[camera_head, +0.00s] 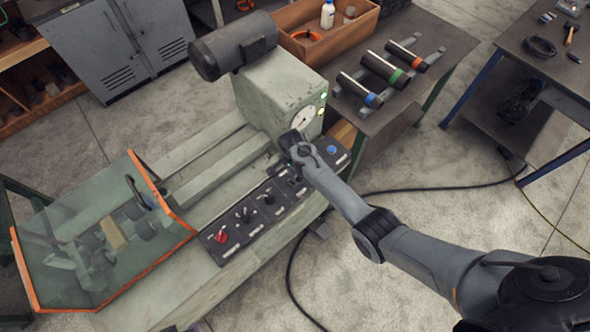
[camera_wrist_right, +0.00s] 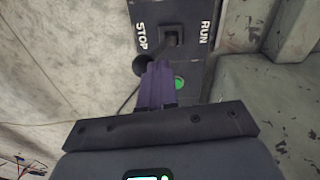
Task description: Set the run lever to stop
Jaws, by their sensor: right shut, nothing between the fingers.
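The run lever (camera_wrist_right: 146,64) shows in the right wrist view as a black stick with a round knob. It rises from a dark base on the panel, between the white words STOP and RUN. Its knob leans to the STOP side. My right gripper (camera_wrist_right: 160,68) has purple fingers, shut and empty, close beside the knob; I cannot tell whether they touch it. In the head view my right gripper (camera_head: 288,152) is over the far end of the black control panel (camera_head: 232,243), and I cannot make out the lever there. My left gripper is not in view.
The panel also carries a red knob (camera_head: 221,237), small black controls and a blue button (camera_head: 331,149). A gauge housing (camera_head: 280,95) stands behind, and an orange-edged clear guard (camera_head: 105,235) is at left. A table (camera_head: 425,30) with banded cylinders is beyond.

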